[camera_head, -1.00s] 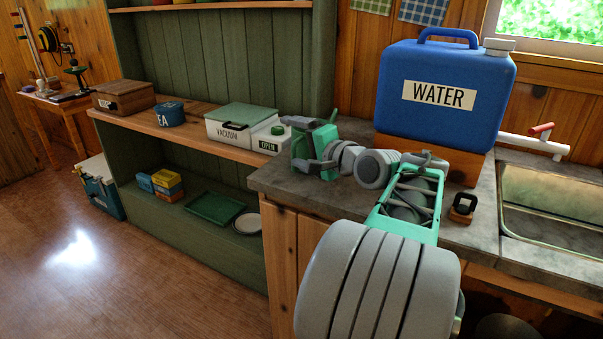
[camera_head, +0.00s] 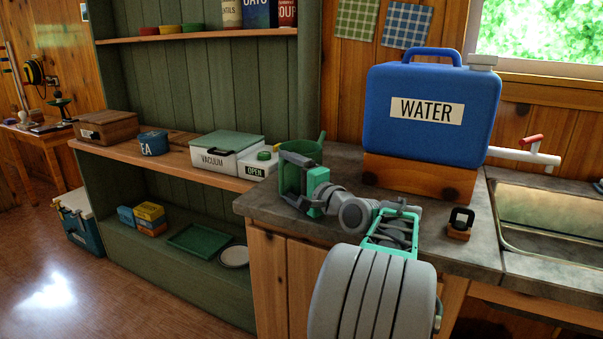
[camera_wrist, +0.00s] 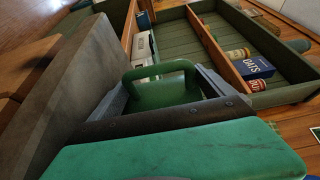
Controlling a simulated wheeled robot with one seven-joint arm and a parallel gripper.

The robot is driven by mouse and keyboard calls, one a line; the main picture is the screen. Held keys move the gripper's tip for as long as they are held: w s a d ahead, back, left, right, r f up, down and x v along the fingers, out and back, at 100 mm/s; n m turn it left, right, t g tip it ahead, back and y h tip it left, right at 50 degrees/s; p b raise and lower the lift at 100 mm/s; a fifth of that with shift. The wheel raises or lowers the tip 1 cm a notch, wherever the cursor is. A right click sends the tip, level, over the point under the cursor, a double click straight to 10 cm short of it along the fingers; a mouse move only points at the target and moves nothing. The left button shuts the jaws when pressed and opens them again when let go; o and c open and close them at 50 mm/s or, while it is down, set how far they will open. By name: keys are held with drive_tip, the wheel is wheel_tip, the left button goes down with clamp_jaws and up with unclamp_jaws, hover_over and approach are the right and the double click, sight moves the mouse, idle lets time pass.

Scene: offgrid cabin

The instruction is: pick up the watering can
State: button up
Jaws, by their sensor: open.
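The green watering can (camera_head: 307,151) stands on the grey counter, at its left end beside the shelf unit, partly hidden behind my gripper. Its spout points up to the right. My gripper (camera_head: 291,176) is open and low over the counter, just in front of the can. In the wrist view the can's rounded handle and body (camera_wrist: 165,92) lie between the two open fingers of my gripper (camera_wrist: 163,88). I cannot tell whether the fingers touch it.
A blue water container (camera_head: 430,120) stands on a wooden block (camera_head: 418,180) to the right. A small dark object with a wooden base (camera_head: 459,228) and a sink (camera_head: 545,215) lie further right. A white vacuum box (camera_head: 222,160) sits on the shelf at left.

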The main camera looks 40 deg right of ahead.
drive_tip(key=shift+w, duration=0.35)
drive_tip(key=shift+c, duration=0.5)
